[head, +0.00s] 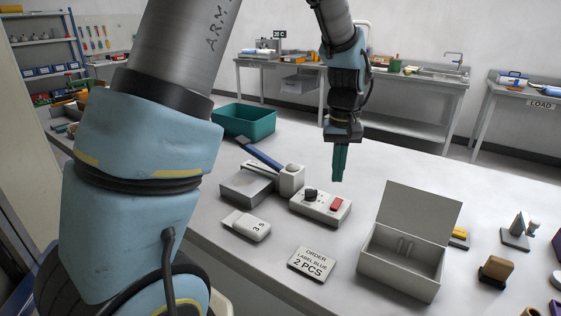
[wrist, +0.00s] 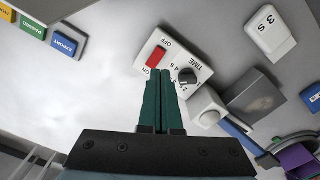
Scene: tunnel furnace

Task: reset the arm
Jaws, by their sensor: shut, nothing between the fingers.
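My arm reaches over a pale table. My gripper (head: 339,178) points straight down with its green fingers together and nothing between them. In the head view it hangs above the white control box (head: 316,207), near its red switch. In the wrist view my gripper (wrist: 163,84) shows shut beside that control box (wrist: 158,45), which has a red ON/OFF switch (wrist: 156,54) and a black time dial (wrist: 187,76). Whether the fingertips touch the box cannot be told; they look apart from it in the head view.
Left of the box is a grey press with a blue lever (head: 260,153). Nearby are a white "3 s" block (head: 247,226), an order label (head: 313,264) and an open grey box (head: 402,273). A teal bin (head: 246,121) stands behind. Small blocks and stands lie at right.

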